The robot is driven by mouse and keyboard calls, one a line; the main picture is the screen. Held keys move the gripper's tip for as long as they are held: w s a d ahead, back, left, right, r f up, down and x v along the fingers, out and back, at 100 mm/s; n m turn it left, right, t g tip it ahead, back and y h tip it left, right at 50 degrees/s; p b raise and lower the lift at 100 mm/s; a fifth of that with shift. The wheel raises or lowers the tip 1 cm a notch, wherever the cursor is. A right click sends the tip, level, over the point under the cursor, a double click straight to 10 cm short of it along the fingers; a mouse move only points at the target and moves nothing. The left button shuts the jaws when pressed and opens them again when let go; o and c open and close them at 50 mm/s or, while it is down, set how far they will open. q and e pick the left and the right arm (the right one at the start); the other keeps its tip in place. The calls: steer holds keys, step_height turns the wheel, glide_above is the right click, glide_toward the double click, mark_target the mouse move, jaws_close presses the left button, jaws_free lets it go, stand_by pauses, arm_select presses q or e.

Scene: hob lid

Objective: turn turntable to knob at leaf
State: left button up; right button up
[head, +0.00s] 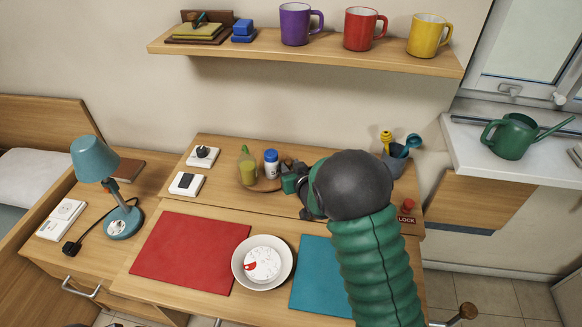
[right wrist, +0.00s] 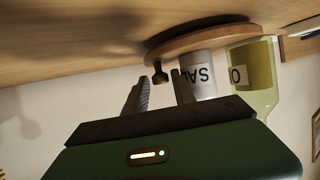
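The turntable (head: 264,184) is a round wooden disc on the raised back part of the desk. On it stand a yellow-green bottle (head: 247,166) and a white salt jar with a blue cap (head: 271,164). My right gripper (head: 287,172) is at the disc's right side, largely hidden behind my dark wrist and green arm. In the right wrist view, upside down, the open fingers (right wrist: 160,92) point at a small dark knob (right wrist: 160,74) at the turntable's edge (right wrist: 205,40). I cannot tell whether they touch it. No leaf mark is visible. My left gripper is out of view.
A utensil pot (head: 395,160) and a red button by a LOCK label (head: 407,219) are right of my arm. Switch plates (head: 187,184) lie left of the turntable. A bowl (head: 262,262) and red mat (head: 190,250) lie in front. A shelf with mugs (head: 310,55) hangs above.

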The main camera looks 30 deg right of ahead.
jaws_close()
stand_by(1.3)
